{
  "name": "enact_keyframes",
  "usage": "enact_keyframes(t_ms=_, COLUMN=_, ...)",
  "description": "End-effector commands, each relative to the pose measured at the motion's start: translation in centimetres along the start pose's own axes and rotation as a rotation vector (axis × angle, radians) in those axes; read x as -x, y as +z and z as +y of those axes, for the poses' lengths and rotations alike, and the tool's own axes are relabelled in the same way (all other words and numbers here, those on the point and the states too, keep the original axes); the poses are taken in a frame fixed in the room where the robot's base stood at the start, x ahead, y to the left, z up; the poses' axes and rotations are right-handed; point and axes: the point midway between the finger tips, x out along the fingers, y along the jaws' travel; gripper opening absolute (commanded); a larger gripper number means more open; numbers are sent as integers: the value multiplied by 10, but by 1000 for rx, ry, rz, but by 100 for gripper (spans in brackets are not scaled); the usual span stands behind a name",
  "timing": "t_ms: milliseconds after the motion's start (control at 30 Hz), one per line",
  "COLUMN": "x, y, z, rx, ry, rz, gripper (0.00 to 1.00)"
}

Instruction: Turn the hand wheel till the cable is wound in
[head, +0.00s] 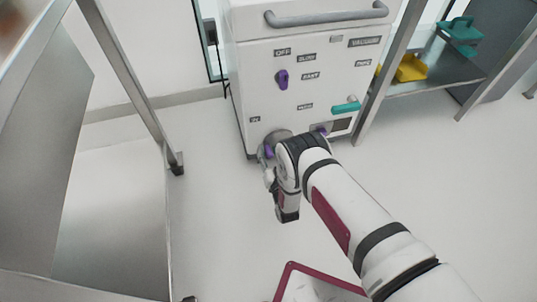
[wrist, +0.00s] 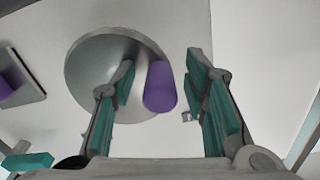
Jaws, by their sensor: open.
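The hand wheel is a round grey disc (wrist: 92,75) with a purple crank knob (wrist: 160,88), low on the front of a white cabinet. In the head view the wheel (head: 277,136) is partly hidden by my arm, with the purple knob (head: 268,152) at its lower left. My gripper (wrist: 160,60) is open, its two teal-padded fingers on either side of the knob with gaps showing. In the head view my gripper (head: 268,178) is at the wheel, its fingers hard to make out. I cannot make out a cable.
The white cabinet (head: 300,95) carries a grey bar handle (head: 325,18), a purple dial (head: 282,79), a teal lever (head: 347,107) and labels. A metal table (head: 40,130) stands left, a shelf (head: 440,80) right. A red-rimmed item (head: 320,282) lies at the bottom. Floor between is clear.

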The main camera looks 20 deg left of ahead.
Motion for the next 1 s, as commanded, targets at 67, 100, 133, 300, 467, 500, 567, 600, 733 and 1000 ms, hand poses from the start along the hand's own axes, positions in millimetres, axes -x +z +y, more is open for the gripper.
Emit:
enact_keyframes(t_ms=67, x=0, y=0, z=0, rx=0, ry=0, rz=0, gripper=41)
enact_keyframes(t_ms=100, x=0, y=0, z=0, rx=0, ry=0, rz=0, gripper=41)
enact_keyframes(t_ms=133, x=0, y=0, z=0, rx=0, ry=0, rz=0, gripper=41)
enact_keyframes(t_ms=300, x=0, y=0, z=0, rx=0, ry=0, rz=0, gripper=2)
enact_keyframes(t_ms=467, x=0, y=0, z=0, rx=0, ry=0, rz=0, gripper=0)
enact_keyframes(t_ms=500, x=0, y=0, z=0, rx=-2, ry=0, rz=0, gripper=0)
enact_keyframes(t_ms=567, x=0, y=0, z=0, rx=-6, ry=0, rz=0, gripper=0)
enact_keyframes(t_ms=600, x=0, y=-1, z=0, rx=-12, ry=0, rz=0, gripper=0)
enact_keyframes(t_ms=733, x=1, y=-3, z=-1, rx=-47, ry=1, rz=0, gripper=0)
enact_keyframes(t_ms=1000, x=1, y=-12, z=-3, rx=-219, ry=3, rz=0, gripper=0)
